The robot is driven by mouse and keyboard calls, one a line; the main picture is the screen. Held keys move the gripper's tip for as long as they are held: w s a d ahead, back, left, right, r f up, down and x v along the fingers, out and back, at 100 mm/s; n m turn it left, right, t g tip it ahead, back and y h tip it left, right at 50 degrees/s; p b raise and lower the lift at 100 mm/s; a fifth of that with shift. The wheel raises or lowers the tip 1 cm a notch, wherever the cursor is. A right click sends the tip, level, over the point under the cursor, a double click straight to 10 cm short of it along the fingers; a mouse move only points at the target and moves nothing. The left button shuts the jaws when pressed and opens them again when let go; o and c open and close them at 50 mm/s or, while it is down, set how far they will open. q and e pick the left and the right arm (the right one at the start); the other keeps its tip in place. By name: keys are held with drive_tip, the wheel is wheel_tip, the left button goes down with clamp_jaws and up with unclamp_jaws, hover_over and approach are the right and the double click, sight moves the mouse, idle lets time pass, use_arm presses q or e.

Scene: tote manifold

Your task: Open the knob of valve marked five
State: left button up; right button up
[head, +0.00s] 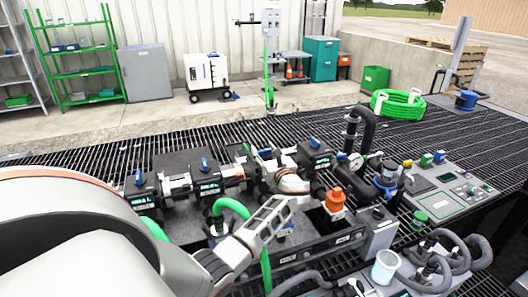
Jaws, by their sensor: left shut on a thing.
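My left gripper (277,212) reaches in from the left over the front of the dark valve manifold. Its fingers are closed on a small part, which looks like a valve knob and is mostly hidden by them. A bit of blue (284,231) shows just below the fingers. Other valves on dark blocks carry blue handles, one at the left (139,177), one behind it (205,165) and one at the right (315,142). Their labels are too small to read, so I cannot tell which is marked five.
An orange-capped fitting (335,199) stands close right of the gripper. A green hose (232,207) arches beside my wrist. A black pipe (367,125) rises at the back right. A control panel (440,195), grey hoses (460,245) and a white cup (386,266) lie to the right. Open grating (110,140) lies behind.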

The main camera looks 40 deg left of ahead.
use_arm(q)
drive_tip(key=o, duration=1.1)
drive_tip(key=v, duration=1.2)
drive_tip(key=shift+s, duration=0.1)
